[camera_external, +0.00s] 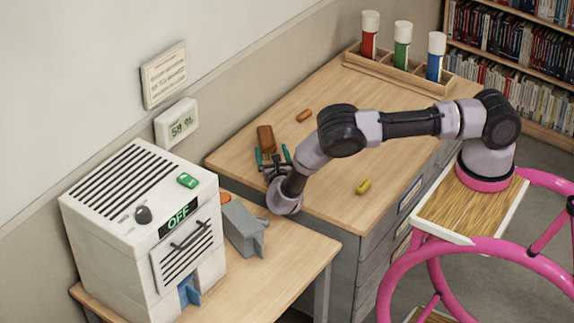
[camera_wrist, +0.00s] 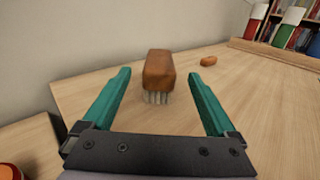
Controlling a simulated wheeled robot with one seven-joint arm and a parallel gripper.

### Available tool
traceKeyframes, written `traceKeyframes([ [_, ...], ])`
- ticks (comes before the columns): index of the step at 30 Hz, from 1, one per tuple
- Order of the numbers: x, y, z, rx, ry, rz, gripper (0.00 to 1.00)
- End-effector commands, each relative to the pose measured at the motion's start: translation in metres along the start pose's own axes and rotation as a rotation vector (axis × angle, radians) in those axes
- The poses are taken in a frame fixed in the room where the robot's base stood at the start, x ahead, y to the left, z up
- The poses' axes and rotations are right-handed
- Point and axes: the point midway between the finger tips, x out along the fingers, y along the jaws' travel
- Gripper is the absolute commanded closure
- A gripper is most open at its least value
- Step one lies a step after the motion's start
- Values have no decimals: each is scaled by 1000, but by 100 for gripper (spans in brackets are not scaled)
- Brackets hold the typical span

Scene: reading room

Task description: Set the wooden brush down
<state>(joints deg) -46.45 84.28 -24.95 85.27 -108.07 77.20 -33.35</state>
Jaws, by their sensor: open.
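The wooden brush (camera_external: 265,139) is a brown block with pale bristles. It is on the wooden desk (camera_external: 330,95) near the wall. In the wrist view the brush (camera_wrist: 158,75) appears with its bristles facing down, ahead of and between my two green fingers. My gripper (camera_external: 273,155) is open, and in the wrist view its fingertips (camera_wrist: 159,72) are spread wide on either side of the brush. A gap shows between each finger and the brush, so neither finger touches it. Whether the bristles touch the desk is hard to tell.
A small orange-brown piece (camera_external: 304,115) and a yellow piece (camera_external: 363,187) lie on the desk. A wooden rack (camera_external: 398,73) with three coloured tubes stands at the back. A white machine (camera_external: 145,230) and a grey object (camera_external: 243,229) stand on the lower table at left.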

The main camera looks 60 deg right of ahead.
Motion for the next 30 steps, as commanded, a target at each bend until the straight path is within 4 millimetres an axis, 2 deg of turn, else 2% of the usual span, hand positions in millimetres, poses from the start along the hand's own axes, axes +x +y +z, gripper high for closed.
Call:
traceKeyframes([
  [3, -18, 0, 0, 0, -1, 0, 8],
  [6, -26, 0, 0, 1, -1, 0, 8],
  [11, -30, 0, 1, 3, 0, -3, 8],
  [14, -26, -4, 10, 30, 13, -33, 8],
  [17, -17, -16, 36, 112, 54, -120, 8],
  [22, 0, -58, 103, 356, 170, -366, 8],
  [26, 2, -96, 150, 561, 261, -559, 8],
  [30, -5, -134, 199, 783, 354, -750, 8],
])
